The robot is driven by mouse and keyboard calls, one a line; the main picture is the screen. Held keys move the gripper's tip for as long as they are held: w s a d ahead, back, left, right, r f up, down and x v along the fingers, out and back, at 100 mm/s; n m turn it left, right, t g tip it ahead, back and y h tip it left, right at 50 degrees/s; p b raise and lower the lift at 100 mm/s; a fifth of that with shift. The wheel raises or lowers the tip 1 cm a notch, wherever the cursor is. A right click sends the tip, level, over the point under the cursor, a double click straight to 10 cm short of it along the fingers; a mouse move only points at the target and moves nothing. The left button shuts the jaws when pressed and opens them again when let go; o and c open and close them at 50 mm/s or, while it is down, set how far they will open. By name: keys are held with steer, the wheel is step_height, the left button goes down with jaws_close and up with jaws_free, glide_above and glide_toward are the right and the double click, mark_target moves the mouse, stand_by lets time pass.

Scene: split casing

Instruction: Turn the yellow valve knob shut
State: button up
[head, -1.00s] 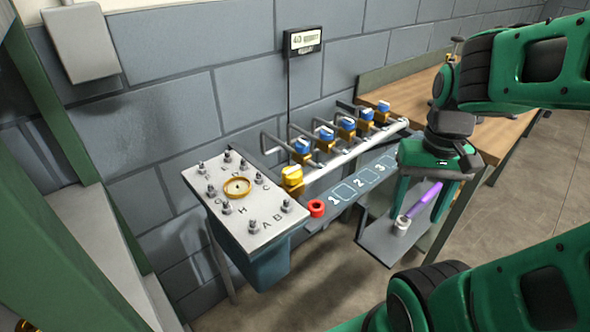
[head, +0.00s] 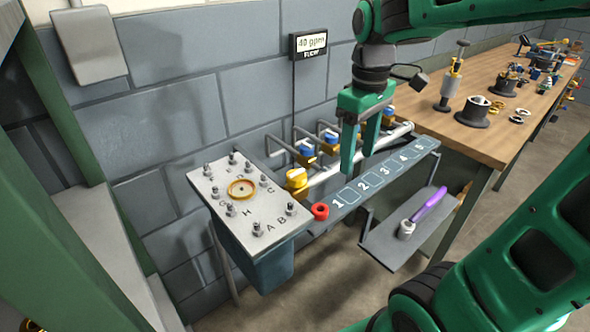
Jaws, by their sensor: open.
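The yellow valve knob (head: 296,178) sits at the near left end of a pale pipe manifold, beside the lettered plate. Several blue knobs (head: 306,148) follow along the same pipe to the right, partly hidden by my gripper. My gripper (head: 358,163) is open and empty, fingers pointing down. It hangs to the right of the yellow knob, apart from it in the picture, in front of the blue knobs. A flow display (head: 309,44) on the wall reads 40 gpm.
A lettered plate (head: 221,189) with upright studs and a brass ring stands left of the manifold. A lower shelf (head: 387,244) holds a purple-handled tool (head: 429,204). A wooden bench (head: 470,132) with parts stands right.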

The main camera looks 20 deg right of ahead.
mark_target(297, 171)
steer(key=w+a+r+n, duration=0.3)
steer(key=w+a+n, duration=0.5)
steer(key=a, duration=0.3)
step_height(297, 171, down, 11)
steer(key=shift+d+r, duration=0.1)
steer(key=shift+d, duration=0.05)
steer(key=shift+w, duration=0.1)
steer(key=c, duration=1.1)
